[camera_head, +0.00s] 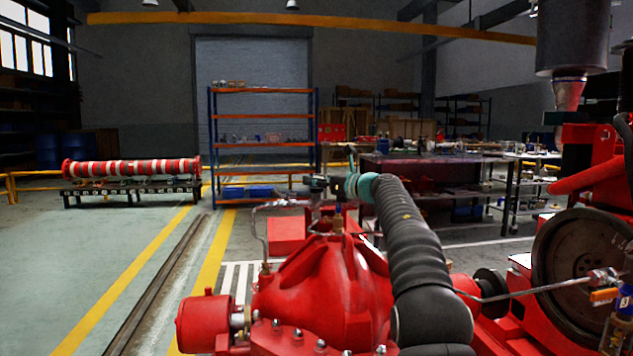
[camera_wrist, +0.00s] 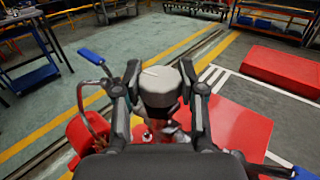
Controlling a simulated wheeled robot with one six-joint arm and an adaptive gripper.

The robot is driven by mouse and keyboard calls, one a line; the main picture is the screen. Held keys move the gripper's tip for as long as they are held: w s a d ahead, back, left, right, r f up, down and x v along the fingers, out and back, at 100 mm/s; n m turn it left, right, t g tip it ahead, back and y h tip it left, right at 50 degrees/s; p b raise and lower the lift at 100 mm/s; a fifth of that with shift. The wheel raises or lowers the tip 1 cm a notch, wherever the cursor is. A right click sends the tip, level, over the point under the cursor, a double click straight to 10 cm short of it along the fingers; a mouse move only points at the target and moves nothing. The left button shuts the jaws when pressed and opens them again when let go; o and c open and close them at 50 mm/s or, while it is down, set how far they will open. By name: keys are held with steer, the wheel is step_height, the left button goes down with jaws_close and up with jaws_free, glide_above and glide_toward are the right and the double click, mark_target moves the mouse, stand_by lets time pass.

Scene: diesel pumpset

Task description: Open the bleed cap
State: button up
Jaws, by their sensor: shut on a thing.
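The bleed cap (camera_wrist: 160,87) is a pale grey, faceted cap in the middle of the wrist view, on top of a fitting above the red pump. My gripper (camera_wrist: 165,80) has one finger on each side of the cap and is shut on it. The fitting below the cap is partly hidden by my gripper's body. In the head view my gripper (camera_head: 320,186) is at the end of my black arm, above the red pump casing (camera_head: 325,280). The cap cannot be made out there. A brass fitting (camera_head: 338,220) stands on the casing just below my gripper.
A blue lever handle (camera_wrist: 91,56) lies close to the left finger in the wrist view. A thin curved pipe (camera_head: 262,235) rises left of the casing. A large flywheel (camera_head: 580,265) and red engine stand at right.

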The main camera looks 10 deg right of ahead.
steer(key=shift+r, duration=0.1)
stand_by(0.3)
steer(key=o, duration=1.2)
steer(key=shift+c, duration=0.2)
steer(key=v, duration=1.2)
steer(key=shift+d, duration=0.15)
steer(key=shift+w, duration=0.1)
